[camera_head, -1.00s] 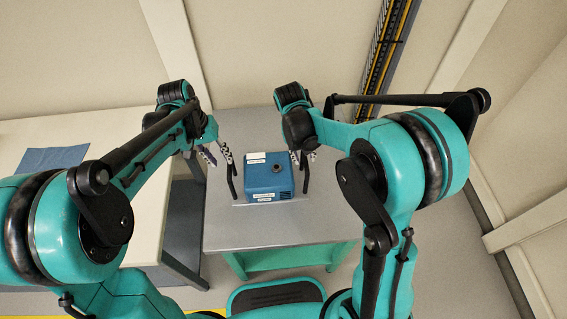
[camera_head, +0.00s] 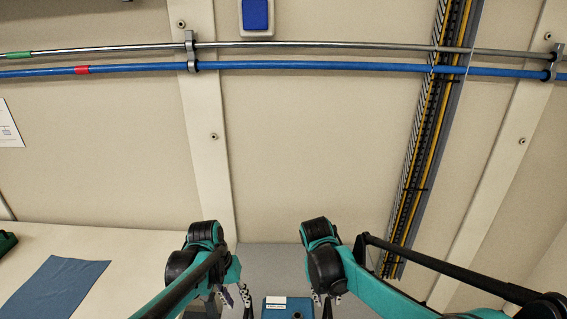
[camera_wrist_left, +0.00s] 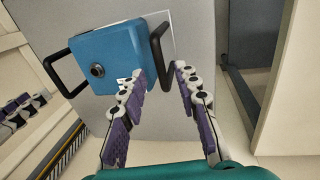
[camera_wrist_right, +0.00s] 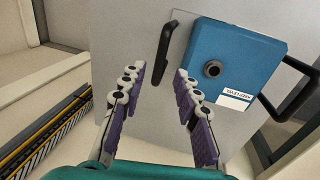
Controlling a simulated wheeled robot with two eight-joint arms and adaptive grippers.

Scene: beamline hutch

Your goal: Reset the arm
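My left gripper (camera_wrist_left: 158,85) is open in the left wrist view, its purple-padded fingers apart near one black handle (camera_wrist_left: 160,55) of a blue box (camera_wrist_left: 112,58). My right gripper (camera_wrist_right: 162,75) is open in the right wrist view, fingers apart near the other black handle (camera_wrist_right: 165,52). The blue box (camera_wrist_right: 232,60) has a dark round knob and a white label, and rests on a grey table. In the head view both grippers, left (camera_head: 237,300) and right (camera_head: 322,300), sit at the bottom on either side of the box (camera_head: 287,308), which the frame edge cuts off.
A pale bench (camera_head: 110,240) with a blue cloth (camera_head: 52,287) lies left of the grey table (camera_head: 268,258). Behind are a wall with a blue pipe (camera_head: 320,65), a metal pipe (camera_head: 320,48) and a vertical cable tray (camera_head: 425,150).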

